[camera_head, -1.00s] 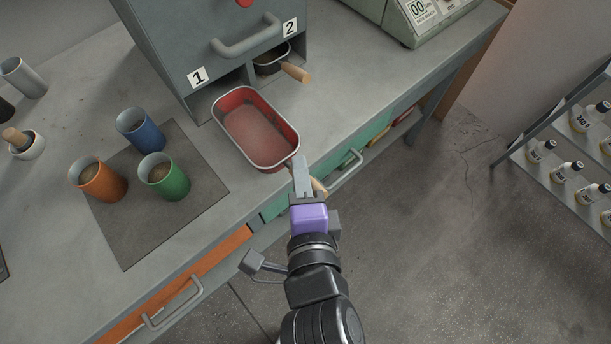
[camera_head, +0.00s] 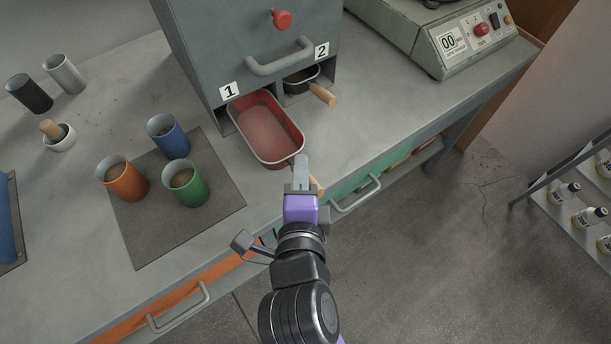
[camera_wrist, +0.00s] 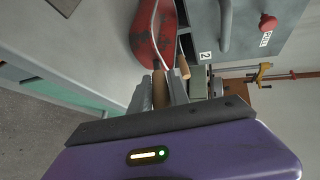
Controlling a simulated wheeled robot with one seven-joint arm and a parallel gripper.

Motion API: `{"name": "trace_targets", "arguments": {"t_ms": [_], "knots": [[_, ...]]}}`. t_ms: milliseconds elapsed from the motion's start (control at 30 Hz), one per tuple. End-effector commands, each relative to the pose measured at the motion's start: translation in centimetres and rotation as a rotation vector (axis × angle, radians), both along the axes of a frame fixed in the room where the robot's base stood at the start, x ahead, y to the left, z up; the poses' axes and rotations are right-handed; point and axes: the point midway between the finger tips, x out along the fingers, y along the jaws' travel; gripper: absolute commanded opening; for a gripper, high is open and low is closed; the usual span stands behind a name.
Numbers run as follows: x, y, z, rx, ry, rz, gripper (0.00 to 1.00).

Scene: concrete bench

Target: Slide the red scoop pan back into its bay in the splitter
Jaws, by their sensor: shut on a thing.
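The red scoop pan (camera_head: 266,131) is at the mouth of bay 1 of the grey splitter (camera_head: 245,45), its far end at the opening and most of it out over the bench. The pan looks roughly level, with a dusty bottom. My gripper (camera_head: 301,176) is shut on the pan's wooden handle, near the bench's front edge. In the wrist view the handle (camera_wrist: 160,90) lies between the fingers, with the red pan (camera_wrist: 155,35) beyond. Whether the pan touches the bench I cannot tell.
A dark pan with a wooden handle (camera_head: 322,94) sits in bay 2, to the right. Orange (camera_head: 122,179), blue (camera_head: 168,136) and green (camera_head: 186,184) cups stand on a dark mat (camera_head: 220,200) at left. A green machine (camera_head: 440,40) stands at back right.

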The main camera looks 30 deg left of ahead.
Motion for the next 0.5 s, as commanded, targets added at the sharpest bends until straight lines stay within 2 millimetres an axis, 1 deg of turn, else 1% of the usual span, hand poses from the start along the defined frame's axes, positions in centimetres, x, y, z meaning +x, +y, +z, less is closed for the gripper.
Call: {"name": "trace_targets", "arguments": {"t_ms": [500], "knots": [[1.1, 2.7, 0.0, 0.002, -0.001, 0.001, 0.0]]}}
